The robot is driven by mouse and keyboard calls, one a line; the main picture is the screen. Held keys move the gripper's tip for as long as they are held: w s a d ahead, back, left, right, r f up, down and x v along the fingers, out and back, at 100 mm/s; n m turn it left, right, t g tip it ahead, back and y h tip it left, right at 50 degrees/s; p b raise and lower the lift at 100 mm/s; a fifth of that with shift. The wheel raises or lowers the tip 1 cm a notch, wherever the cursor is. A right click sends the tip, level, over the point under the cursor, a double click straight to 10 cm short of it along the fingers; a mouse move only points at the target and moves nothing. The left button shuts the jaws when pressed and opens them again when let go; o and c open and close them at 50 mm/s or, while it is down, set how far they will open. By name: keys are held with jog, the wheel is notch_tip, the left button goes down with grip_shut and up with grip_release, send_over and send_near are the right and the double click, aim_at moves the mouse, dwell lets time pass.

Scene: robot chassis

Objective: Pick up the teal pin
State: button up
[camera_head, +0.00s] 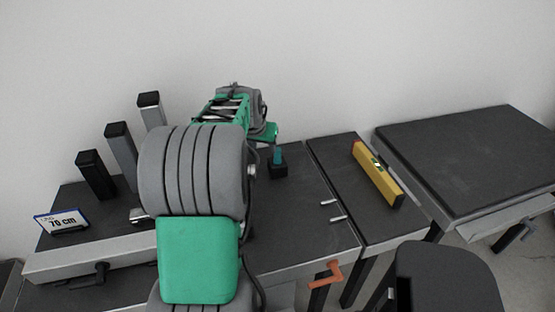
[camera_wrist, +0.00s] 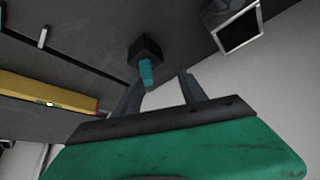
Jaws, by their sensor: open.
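The teal pin (camera_head: 278,155) stands upright in a small black block (camera_head: 278,171) on the dark table, just right of my arm in the head view. In the wrist view the teal pin (camera_wrist: 146,72) sticks out of the black block (camera_wrist: 144,47) towards my gripper (camera_wrist: 158,85). My gripper is open, with its two dark fingers apart. The pin lies between the finger directions, slightly nearer the left finger, and nothing is held. In the head view my arm hides the fingers.
A yellow level (camera_head: 378,174) lies on the table section to the right. Several square posts (camera_head: 122,150) and a "70 cm" sign (camera_head: 62,221) stand at the left. Two small metal pins (camera_head: 333,209) lie near the front right. A separate dark table (camera_head: 470,155) stands at the far right.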

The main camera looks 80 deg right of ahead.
aim_at(278, 152)
jog(key=shift+m, duration=0.3)
jog(key=s+d+f, duration=0.1)
jog(key=d+f, duration=0.1)
jog(key=s+d+f+p, duration=0.1)
jog(key=d+f, duration=0.1)
jog(key=s+d+f, duration=0.1)
jog(key=f, duration=0.1)
jog(key=shift+s+d+f, duration=0.1)
jog(key=shift+d+f, duration=0.3)
jog(key=shift+c, duration=0.2)
jog(key=shift+a, duration=0.1)
jog(key=c, duration=0.6)
jog(key=shift+w+r, duration=0.1)
jog(key=shift+w, duration=0.1)
jog(key=shift+c, duration=0.8)
jog(key=shift+s, duration=0.3)
grip_shut()
